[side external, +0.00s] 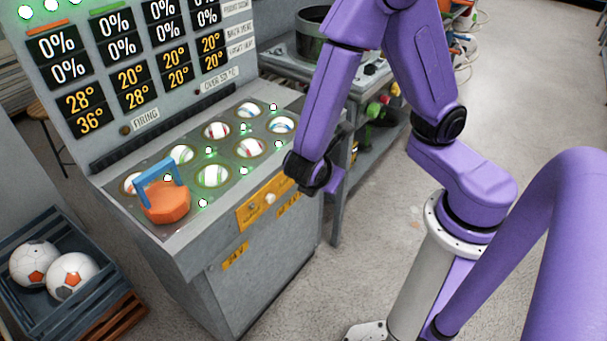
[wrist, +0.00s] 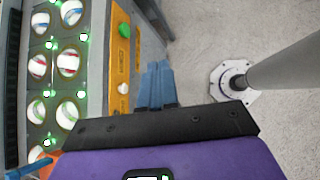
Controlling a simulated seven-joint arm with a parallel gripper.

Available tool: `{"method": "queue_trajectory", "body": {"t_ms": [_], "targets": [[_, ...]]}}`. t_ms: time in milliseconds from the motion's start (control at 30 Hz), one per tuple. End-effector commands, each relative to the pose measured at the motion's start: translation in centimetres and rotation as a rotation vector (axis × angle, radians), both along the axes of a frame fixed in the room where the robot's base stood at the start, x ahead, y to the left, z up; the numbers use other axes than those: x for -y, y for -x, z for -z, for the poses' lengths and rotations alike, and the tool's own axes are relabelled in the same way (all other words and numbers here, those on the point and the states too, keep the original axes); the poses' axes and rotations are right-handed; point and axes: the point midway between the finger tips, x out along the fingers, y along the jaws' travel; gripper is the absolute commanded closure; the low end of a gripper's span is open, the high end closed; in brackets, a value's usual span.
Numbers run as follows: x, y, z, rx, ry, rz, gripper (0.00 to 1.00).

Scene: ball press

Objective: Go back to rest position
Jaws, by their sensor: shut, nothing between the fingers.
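My gripper (wrist: 156,82) shows in the wrist view as two blue fingers close together, shut and empty. They are to the right of the machine's orange front strip (wrist: 119,65), with the floor beyond. In the side external view the end of my arm is beside the machine's right front corner, and I cannot make out the fingers there. An orange block with a blue loop handle (side external: 165,200) sits on the front left of the machine's top panel (side external: 238,165), apart from my gripper. Striped balls (side external: 216,130) sit in round holes of that panel.
A display board (side external: 130,65) with number readouts rises behind the panel. A crate (side external: 95,290) with two footballs (side external: 73,276) stands at the lower left. A shelf with a black pot (side external: 312,38) is behind my arm. The grey floor (side external: 555,90) is open at the right.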

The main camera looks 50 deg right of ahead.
Motion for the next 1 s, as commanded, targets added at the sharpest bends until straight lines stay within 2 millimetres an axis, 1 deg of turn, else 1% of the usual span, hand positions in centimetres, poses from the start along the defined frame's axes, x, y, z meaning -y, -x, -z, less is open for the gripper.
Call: {"method": "queue_trajectory", "body": {"t_ms": [33, 200, 500, 600, 700, 800, 1000], "targets": [[0.1, 0.7, -1.0, 0.009, -0.063, 0.042, 1.00], [0.5, 3.6, -3.5, 0.016, -0.260, 0.186, 1.00], [0.7, 9.0, -7.6, -0.010, -0.615, 0.406, 1.00], [0.7, 10.5, -8.6, -0.025, -0.707, 0.456, 1.00], [0.6, 11.5, -9.3, -0.038, -0.769, 0.491, 1.00], [0.6, 12.0, -9.7, -0.046, -0.802, 0.509, 1.00], [0.6, 12.2, -9.8, -0.049, -0.813, 0.514, 1.00]]}}
